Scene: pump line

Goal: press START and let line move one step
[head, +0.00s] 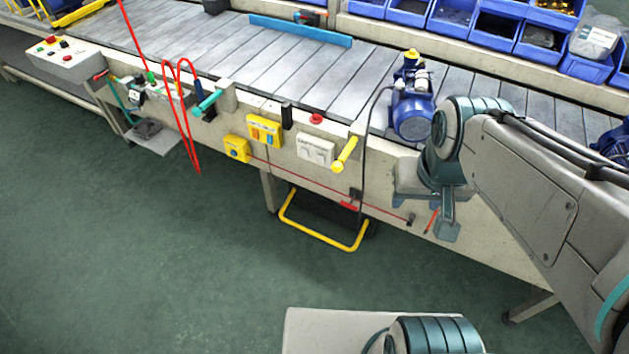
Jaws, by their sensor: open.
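The line is a grey slatted conveyor (312,68) with a beige side panel. A blue pump (411,115) with a yellow cap stands on it, left of my arm's elbow. On the panel are a yellow box with buttons (264,131), a smaller yellow box (236,149), a white box (315,150) and a red knob (316,118). A grey control box (65,60) with red, green and black buttons is at the far left. No START label is readable. My gripper (447,228) hangs before the panel, right of these boxes, empty; its fingers are hard to make out.
A yellow handle (345,153) and a teal handle (208,102) stick out from the panel. A red cord (186,120) hangs at left. A yellow tubular frame (322,236) projects below the line. Blue bins (498,30) line the back. The green floor (130,250) is clear at front left.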

